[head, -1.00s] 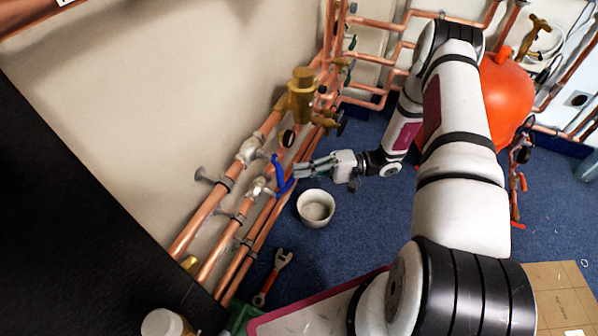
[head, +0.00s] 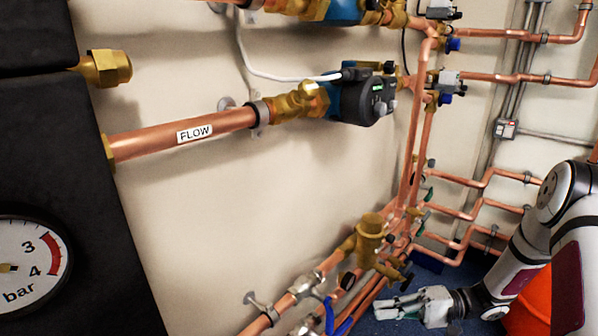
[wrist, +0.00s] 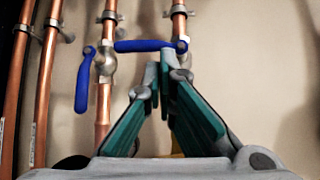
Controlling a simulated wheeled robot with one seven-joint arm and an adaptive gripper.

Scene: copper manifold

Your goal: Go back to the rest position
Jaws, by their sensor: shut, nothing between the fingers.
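My gripper (head: 385,308) is low in the head view, reaching left from my arm at the right edge. Its fingers are shut and empty. In the wrist view its green-sided fingers (wrist: 162,80) come together at the tips, just below a blue lever handle (wrist: 145,46) that lies across the pipes. A second blue lever (wrist: 84,85) points along its pipe to the left. In the head view a blue lever (head: 329,315) shows left of the fingertips. I cannot tell whether the fingertips touch the lever in the wrist view.
Copper pipes (head: 170,137) and a pump (head: 362,100) run along the wall. A brass fitting (head: 370,235) stands above my gripper. A black panel with a pressure gauge (head: 30,262) fills the left. An orange vessel (head: 530,305) is partly behind my arm.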

